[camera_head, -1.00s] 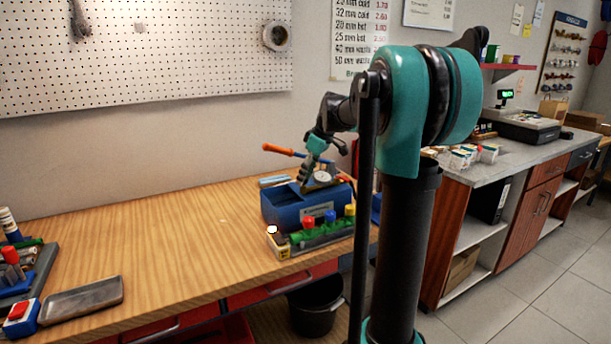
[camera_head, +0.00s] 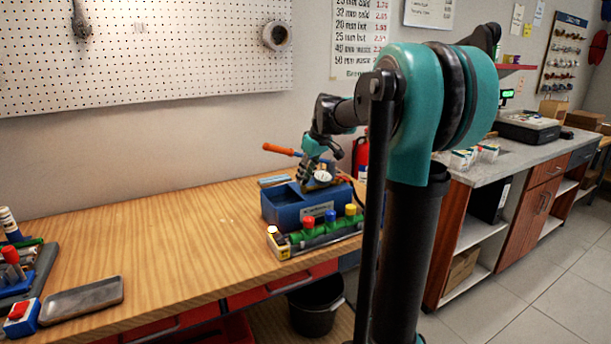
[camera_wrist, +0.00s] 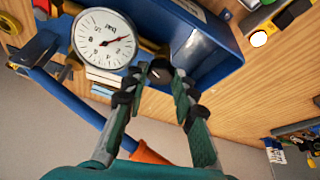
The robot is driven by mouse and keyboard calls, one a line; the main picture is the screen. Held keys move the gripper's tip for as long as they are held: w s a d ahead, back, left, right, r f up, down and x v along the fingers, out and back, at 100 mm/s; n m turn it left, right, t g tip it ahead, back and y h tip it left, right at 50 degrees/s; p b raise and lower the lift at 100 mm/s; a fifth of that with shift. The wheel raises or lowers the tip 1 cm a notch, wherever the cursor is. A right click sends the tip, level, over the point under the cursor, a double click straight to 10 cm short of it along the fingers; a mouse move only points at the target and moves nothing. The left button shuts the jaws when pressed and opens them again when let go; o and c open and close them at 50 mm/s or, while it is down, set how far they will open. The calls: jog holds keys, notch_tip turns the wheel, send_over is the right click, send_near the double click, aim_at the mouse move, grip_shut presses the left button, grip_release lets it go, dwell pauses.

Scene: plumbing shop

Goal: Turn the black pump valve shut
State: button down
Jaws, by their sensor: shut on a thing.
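The blue pump (camera_head: 285,209) stands on the wooden bench with a white-faced pressure gauge at its top; the gauge (camera_wrist: 103,38) fills the upper left of the wrist view. The black valve knob (camera_wrist: 160,72) sits just right of the gauge, beside the pump's blue wall. My gripper (camera_wrist: 160,76) has its two dark fingertips on either side of the knob, shut on it. In the head view my gripper (camera_head: 306,186) is above the pump near the gauge, and the knob is hidden there.
A rack with red, blue and yellow capped fittings (camera_head: 320,237) stands in front of the pump. An orange-handled lever (camera_head: 278,149) sticks out behind it. A grey tray (camera_head: 82,298) lies at the left; the middle of the bench (camera_head: 170,235) is clear.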

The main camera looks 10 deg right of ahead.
jog(key=m, duration=0.2)
jog(key=m+h, duration=0.1)
jog(key=m, duration=0.1)
jog(key=m+t+h, duration=0.1)
jog(key=m, duration=0.1)
jog(key=shift+a+m, duration=0.25)
jog(key=shift+m, duration=0.05)
jog(key=m+h, duration=0.1)
jog(key=m, duration=0.2)
jog(key=m+h, duration=0.1)
jog(key=m, duration=0.2)
jog(key=shift+a+g+h, duration=0.15)
jog(key=shift+g+h, duration=0.15)
jog(key=c, duration=1.2)
grip_release()
jog(key=v, duration=1.2)
